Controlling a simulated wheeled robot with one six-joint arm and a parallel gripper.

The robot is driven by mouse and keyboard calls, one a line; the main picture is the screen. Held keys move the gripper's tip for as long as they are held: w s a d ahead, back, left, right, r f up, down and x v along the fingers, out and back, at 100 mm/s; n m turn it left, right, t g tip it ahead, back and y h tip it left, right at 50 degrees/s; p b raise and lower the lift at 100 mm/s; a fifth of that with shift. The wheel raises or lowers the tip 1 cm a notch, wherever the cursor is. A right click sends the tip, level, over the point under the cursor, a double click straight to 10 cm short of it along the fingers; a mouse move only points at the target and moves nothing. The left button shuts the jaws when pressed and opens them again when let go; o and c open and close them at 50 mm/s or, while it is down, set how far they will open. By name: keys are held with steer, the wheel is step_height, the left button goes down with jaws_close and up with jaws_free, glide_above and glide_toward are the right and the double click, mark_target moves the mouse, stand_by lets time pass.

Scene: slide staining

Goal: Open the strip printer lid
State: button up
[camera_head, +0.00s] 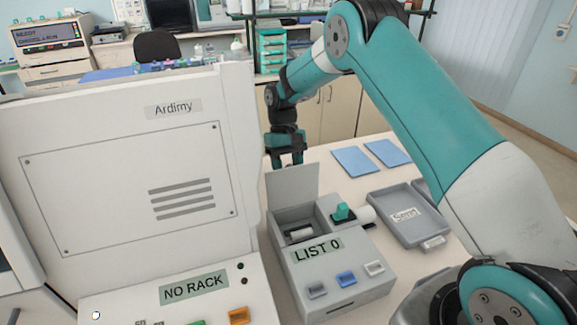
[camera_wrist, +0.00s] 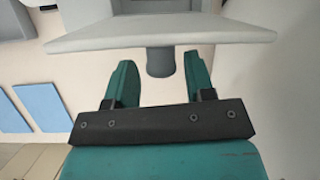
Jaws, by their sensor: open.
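The strip printer (camera_head: 340,270) is a grey box with a "LIST 0" display, on the table in the head view. My gripper (camera_head: 285,162) is just behind the lid's top edge, pointing down. In the wrist view the lid (camera_wrist: 160,36) is a pale slab across the top, and my open gripper (camera_wrist: 157,62) has a dark grey rounded tab (camera_wrist: 160,62) between its fingertips. I cannot tell whether the fingers touch it.
A large white machine labelled "Ardimy" (camera_head: 100,200) stands close on the left. A teal-capped part (camera_head: 343,211) and white roll sit at the printer's right. A grey tray (camera_head: 395,222) and blue sheets (camera_head: 354,161) lie further right. The table behind the printer is mostly clear.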

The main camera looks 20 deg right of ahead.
steer(key=a+p+v, duration=0.1)
steer(key=p+v, duration=0.5)
steer(key=v, duration=0.6)
steer(key=shift+d+p, duration=0.3)
steer(key=shift+d, duration=0.1)
steer(key=shift+s, duration=0.1)
